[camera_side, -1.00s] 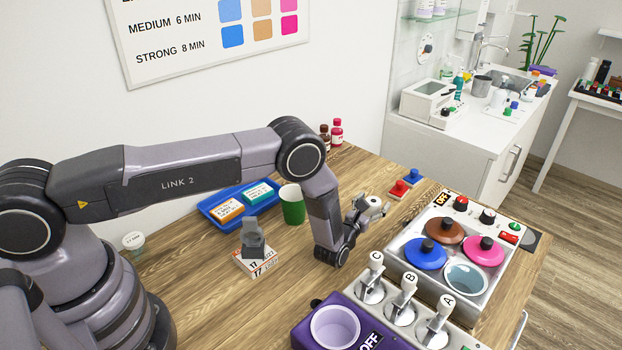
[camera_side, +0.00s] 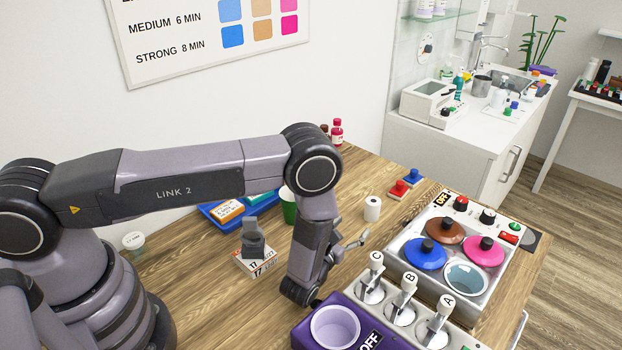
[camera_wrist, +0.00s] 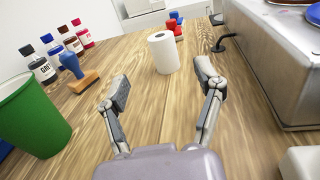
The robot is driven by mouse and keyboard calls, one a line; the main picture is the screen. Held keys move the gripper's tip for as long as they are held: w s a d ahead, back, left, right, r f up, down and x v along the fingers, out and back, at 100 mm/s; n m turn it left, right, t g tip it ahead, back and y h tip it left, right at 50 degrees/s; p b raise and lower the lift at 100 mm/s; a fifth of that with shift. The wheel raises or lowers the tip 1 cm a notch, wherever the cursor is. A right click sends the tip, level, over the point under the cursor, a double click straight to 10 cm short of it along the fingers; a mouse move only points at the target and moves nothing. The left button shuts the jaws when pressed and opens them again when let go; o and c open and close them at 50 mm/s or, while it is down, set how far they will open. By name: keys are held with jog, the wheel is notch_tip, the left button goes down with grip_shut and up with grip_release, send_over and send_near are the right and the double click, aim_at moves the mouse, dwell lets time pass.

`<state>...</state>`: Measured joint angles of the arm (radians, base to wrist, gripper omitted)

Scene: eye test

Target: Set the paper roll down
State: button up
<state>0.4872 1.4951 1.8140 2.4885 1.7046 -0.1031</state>
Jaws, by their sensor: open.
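The white paper roll (camera_side: 372,209) stands upright on the wooden table in the side view. It also stands upright in the wrist view (camera_wrist: 164,53), ahead of my fingers and apart from them. My gripper (camera_side: 352,247) is low over the table, nearer the camera than the roll, with clear wood between them. In the wrist view my gripper (camera_wrist: 162,80) has its two fingers spread wide with nothing between them.
A green cup (camera_wrist: 32,115) is left of my fingers, with a stamp (camera_wrist: 77,75) and several bottles (camera_wrist: 55,58) beyond. The metal warmer unit (camera_wrist: 275,70) is close on the right. Lever switches (camera_side: 402,311) and a purple pot unit (camera_side: 315,338) are near my arm.

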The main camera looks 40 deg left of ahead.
jog(key=a+r+n+g+y, duration=0.3)
jog(key=a+r+n+y, duration=0.35)
jog(key=r, duration=0.35)
jog(key=a+r+n+g+y, duration=0.3)
jog(key=a+r+n+y, duration=0.3)
jog(key=r, duration=0.4)
jog(key=s+a+r+n+g, duration=0.6)
jog(key=s+a+r+g, duration=0.1)
jog(key=r, duration=0.2)
jog(key=s+a+r+n+g+h, duration=0.1)
jog(key=s+r+n+g+h, duration=0.15)
jog(key=s+n, duration=0.45)
jog(key=s+a+r+n+g+h, duration=0.2)
jog(key=s+r+h, duration=0.15)
jog(key=s, duration=0.65)
jog(key=s+d+r+n+t+h, duration=0.2)
jog(key=s+d+n+t+h, duration=0.3)
jog(key=s+d+h, duration=0.4)
jog(key=shift+s+d+r+n, duration=0.25)
jog(key=shift+s+r+n, duration=0.15)
jog(key=shift+s+n, duration=0.35)
